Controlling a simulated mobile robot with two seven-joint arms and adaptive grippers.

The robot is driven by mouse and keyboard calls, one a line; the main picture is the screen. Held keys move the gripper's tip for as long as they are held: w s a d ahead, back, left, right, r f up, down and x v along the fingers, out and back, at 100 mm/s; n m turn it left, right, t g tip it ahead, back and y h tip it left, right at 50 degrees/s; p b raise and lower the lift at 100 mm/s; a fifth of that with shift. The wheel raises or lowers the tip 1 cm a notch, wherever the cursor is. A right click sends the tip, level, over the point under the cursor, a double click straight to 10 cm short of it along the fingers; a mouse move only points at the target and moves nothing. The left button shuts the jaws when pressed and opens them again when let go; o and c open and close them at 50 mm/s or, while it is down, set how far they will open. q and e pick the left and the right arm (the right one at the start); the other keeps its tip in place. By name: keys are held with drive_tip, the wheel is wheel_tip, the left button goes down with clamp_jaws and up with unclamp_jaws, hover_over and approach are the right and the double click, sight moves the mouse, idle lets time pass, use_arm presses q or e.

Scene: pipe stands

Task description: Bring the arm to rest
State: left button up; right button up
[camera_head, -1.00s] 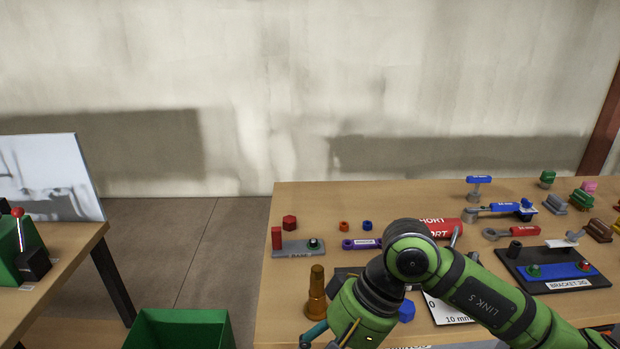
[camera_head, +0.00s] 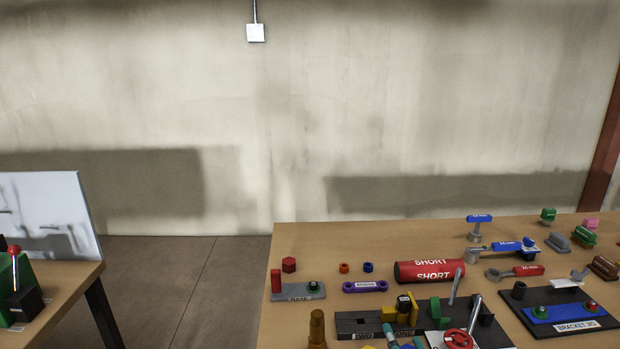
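My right arm's green links are out of view. Two small teal tips (camera_head: 404,339) at the bottom edge look like the fingertips of my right gripper, in front of the black fixture with yellow blocks (camera_head: 360,322). The rest of that gripper is cut off, so I cannot tell if it is open or holds anything. My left arm and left gripper are not in view.
The wooden table (camera_head: 300,245) carries a red cylinder marked SHORT (camera_head: 430,271), a grey base with a red post (camera_head: 298,291), a brown stepped post (camera_head: 317,328), a red handwheel (camera_head: 458,339) and a bracket jig (camera_head: 560,312). Floor (camera_head: 180,290) is clear on the left.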

drive_tip(key=s+d+f+m+g+h, duration=0.1)
drive_tip(key=s+d+f+m+g, duration=0.1)
drive_tip(key=s+f+m+g, duration=0.65)
drive_tip(key=s+d+f+m+g, duration=0.25)
drive_tip(key=s+f+g, duration=0.25)
drive_tip(key=s+f, duration=0.9)
wheel_tip(320, 180, down, 22)
drive_tip(key=s+g, duration=0.2)
drive_tip(key=s+d+f+n, duration=0.1)
drive_tip(key=s+d+f, duration=0.2)
drive_tip(key=s+f, duration=1.1)
drive_tip(key=shift+s+f+g, duration=0.3)
drive_tip(key=shift+s+g, duration=0.05)
drive_tip(key=shift+s, duration=0.65)
